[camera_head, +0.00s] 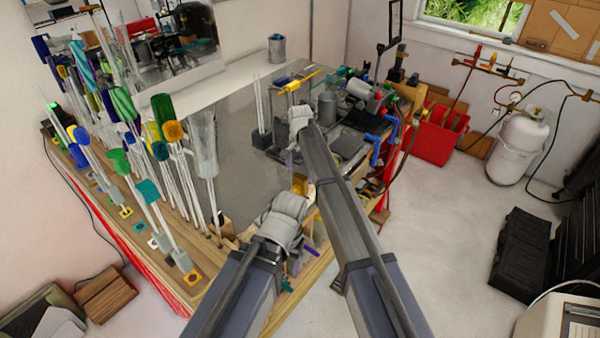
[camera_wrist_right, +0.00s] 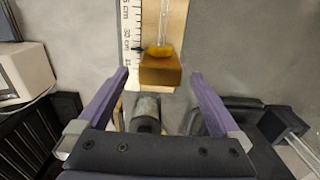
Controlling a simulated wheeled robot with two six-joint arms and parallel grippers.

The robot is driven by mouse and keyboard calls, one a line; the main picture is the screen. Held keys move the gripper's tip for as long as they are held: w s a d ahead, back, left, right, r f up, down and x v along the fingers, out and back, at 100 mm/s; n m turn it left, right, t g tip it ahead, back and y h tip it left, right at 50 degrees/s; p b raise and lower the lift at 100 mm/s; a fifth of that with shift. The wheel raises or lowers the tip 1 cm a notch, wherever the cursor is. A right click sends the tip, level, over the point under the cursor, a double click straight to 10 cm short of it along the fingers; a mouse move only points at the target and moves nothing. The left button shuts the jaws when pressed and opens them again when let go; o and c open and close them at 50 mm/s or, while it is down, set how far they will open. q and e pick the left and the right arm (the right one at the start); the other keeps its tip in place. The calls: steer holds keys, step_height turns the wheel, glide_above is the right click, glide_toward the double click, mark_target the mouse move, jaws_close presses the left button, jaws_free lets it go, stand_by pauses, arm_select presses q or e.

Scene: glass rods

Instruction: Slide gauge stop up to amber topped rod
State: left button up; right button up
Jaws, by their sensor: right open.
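The gauge stop, an amber-brown block (camera_wrist_right: 160,70), sits on a pale wooden board beside a printed scale (camera_wrist_right: 132,40) in the right wrist view. A clear rod (camera_wrist_right: 163,18) with an amber end (camera_wrist_right: 158,51) lies along the board just beyond the block. I cannot tell whether they touch. My right gripper (camera_wrist_right: 160,76) is open, its purple fingers apart on either side of the block in the picture, with no visible contact. In the head view an amber patch (camera_head: 303,187) shows near the right gripper (camera_head: 297,158). My left gripper (camera_head: 296,252) is largely hidden by its wrist.
Many upright glass rods with coloured tops (camera_head: 122,103) crowd the left side of the bench. A grey mug (camera_head: 277,48) stands at the back. Clamps and tools (camera_head: 360,90) fill the right end. The grey middle of the bench (camera_head: 237,120) is mostly clear.

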mark_target(300, 176)
step_height(300, 176, up, 6)
steer(key=p, duration=0.4)
steer(key=shift+f+p, duration=0.2)
steer(key=shift+p, duration=0.1)
steer(key=shift+f, duration=0.2)
step_height(300, 176, down, 8)
steer(key=b, duration=0.8)
steer(key=shift+r, duration=0.1)
steer(key=shift+w+d+r, duration=0.1)
steer(key=shift+w+r, duration=0.05)
